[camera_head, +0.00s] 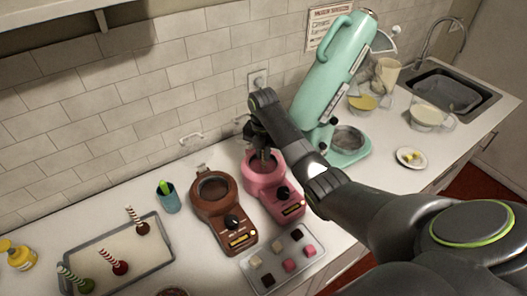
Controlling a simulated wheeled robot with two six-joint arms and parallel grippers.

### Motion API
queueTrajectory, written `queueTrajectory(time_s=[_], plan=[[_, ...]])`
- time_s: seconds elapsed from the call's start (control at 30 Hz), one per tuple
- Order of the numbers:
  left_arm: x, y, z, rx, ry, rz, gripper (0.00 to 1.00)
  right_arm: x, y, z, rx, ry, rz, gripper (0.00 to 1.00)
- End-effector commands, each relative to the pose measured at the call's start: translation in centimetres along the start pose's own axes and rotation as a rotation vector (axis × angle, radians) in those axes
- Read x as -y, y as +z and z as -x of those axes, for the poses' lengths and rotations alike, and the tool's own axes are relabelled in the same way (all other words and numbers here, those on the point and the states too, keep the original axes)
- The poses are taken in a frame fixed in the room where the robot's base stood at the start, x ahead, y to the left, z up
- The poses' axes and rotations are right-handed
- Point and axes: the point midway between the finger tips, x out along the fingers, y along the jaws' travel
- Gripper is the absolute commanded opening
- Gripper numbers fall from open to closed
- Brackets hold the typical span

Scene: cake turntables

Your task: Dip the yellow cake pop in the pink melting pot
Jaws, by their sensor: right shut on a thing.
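The pink melting pot (287,207) stands on the white counter, with dark melt in its round bowl. My right gripper (260,143) is right above that bowl, pointing down, and is shut on a thin thing that reaches down to the bowl. I take this to be the stick of the yellow cake pop; no yellow head shows, and I cannot tell how deep it is. My left gripper is not in view.
A brown melting pot (224,212) stands left of the pink one. A tray of small squares (266,250) lies in front. A tray (85,247) with coated cake pops on striped sticks is at left. A tall mint mixer (333,80) stands close to my right arm.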

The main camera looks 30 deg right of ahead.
Motion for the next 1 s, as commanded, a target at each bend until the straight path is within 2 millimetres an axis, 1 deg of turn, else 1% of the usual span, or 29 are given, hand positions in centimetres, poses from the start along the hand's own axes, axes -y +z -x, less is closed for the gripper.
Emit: queueTrajectory(time_s=[0.33, 0.7, 1.0], plan=[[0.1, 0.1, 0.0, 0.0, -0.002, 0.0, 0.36, 0.0, 0.0, 0.0, 0.0, 0.0, 0.0, 0.0], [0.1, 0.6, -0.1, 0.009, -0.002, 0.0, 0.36, 0.0, 0.0, -1.1, 0.0, 0.0, 0.0, 0.0], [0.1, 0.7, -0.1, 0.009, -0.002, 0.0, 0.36, 0.0, 0.0, -1.1, 0.0, 0.0, 0.0, 0.0]])
